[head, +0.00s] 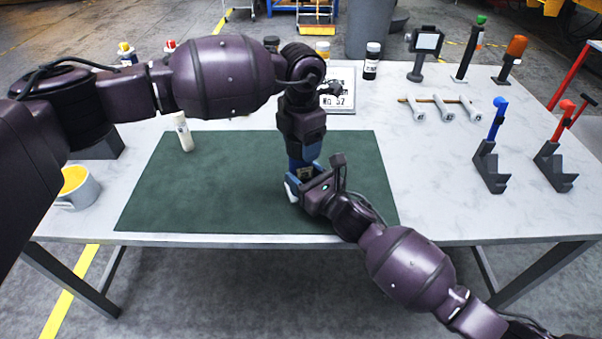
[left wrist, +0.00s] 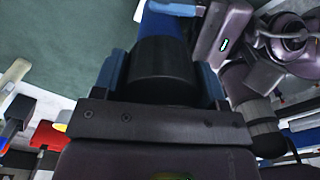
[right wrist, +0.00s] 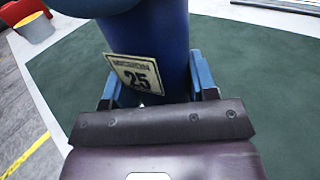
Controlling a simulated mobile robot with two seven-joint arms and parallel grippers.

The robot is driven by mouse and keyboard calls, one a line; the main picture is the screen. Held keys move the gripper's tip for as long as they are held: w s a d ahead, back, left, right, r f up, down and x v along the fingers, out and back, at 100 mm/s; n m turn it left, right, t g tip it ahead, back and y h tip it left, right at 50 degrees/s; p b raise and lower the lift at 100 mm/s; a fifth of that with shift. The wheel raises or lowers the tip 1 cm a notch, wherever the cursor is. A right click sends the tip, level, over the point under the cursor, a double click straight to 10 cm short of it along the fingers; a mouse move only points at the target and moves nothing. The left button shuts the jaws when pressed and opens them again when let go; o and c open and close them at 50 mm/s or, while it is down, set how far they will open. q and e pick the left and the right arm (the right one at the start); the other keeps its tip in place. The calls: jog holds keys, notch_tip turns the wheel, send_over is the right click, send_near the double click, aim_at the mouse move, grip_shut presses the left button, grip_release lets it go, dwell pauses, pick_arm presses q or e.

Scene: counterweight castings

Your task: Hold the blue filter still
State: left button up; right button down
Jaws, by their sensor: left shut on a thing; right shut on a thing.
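The blue filter (head: 304,174) stands roughly upright between my grippers, above the green mat (head: 215,185). Its black top end (left wrist: 160,72) fills the left wrist view, with blue body beyond it. In the right wrist view its blue body (right wrist: 165,42) carries a pale label reading 25. My left gripper (head: 304,152) is shut on the black upper end from above. My right gripper (head: 302,184) is shut on the blue body lower down, coming from the front right. The grippers hide most of the filter in the head view. I cannot tell whether its bottom touches the mat.
A grey cup with yellow inside (head: 77,188) is at the table's left edge. Stands with a blue handle (head: 496,120) and a red handle (head: 562,125) are at right. Much of the mat is clear.

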pick_arm(q)
jog(key=m, duration=0.4)
jog(key=o, duration=1)
jog(key=shift+r, duration=2.25)
jog(key=shift+c, duration=0.4)
jog(key=shift+d+r, duration=0.25)
jog(key=shift+r, duration=0.35)
jog(key=r+n, duration=0.2)
jog(key=n, duration=0.1)
jog(key=shift+a+r+n, duration=0.1)
jog(key=shift+a+n, duration=0.05)
jog(key=shift+n, duration=0.65)
jog(key=shift+a+n, duration=0.1)
jog(key=shift+n, duration=0.7)
